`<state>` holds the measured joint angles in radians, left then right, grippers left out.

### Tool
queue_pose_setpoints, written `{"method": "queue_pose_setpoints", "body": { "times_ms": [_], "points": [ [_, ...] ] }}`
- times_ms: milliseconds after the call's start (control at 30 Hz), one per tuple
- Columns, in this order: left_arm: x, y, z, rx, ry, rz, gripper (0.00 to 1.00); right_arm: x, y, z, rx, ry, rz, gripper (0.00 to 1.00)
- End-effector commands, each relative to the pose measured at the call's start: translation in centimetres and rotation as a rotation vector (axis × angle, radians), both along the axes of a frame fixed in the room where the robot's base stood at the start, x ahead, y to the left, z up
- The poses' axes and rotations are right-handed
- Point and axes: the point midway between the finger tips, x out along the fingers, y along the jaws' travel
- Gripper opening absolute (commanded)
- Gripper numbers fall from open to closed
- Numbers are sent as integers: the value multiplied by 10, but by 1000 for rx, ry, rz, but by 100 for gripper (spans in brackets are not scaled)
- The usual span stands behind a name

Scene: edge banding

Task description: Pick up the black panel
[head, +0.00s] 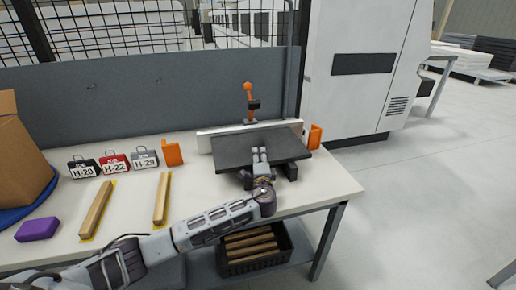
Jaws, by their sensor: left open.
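The black panel (285,146) is a flat dark board lying on a fixture near the right end of the white table. A pale strip (207,142) and orange blocks show behind and beside it. My left gripper (260,156) is open, with its fingers over the near edge of the panel. I cannot tell whether the fingers touch the panel. My right gripper does not show.
An orange-handled clamp (249,95) stands behind the panel. Wooden strips (97,209), labelled weights (115,162), a purple block (37,229) and a cardboard box (20,150) occupy the left side. A black crate (228,270) sits below.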

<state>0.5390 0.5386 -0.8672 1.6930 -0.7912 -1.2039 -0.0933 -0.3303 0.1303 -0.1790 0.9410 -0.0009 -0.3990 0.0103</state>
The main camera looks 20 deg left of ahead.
Motion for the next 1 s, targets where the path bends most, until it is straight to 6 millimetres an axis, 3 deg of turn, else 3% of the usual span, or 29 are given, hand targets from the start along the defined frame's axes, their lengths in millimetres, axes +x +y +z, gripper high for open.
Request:
{"method": "queue_pose_setpoints", "body": {
  "times_ms": [200,700,1000],
  "points": [
    [12,5,1,-1,-1,0,43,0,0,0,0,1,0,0],
    [13,6,0,-1,0,0,42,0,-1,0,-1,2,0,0],
    [13,6,0,-1,0,0,3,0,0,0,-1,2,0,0]
  ]
}}
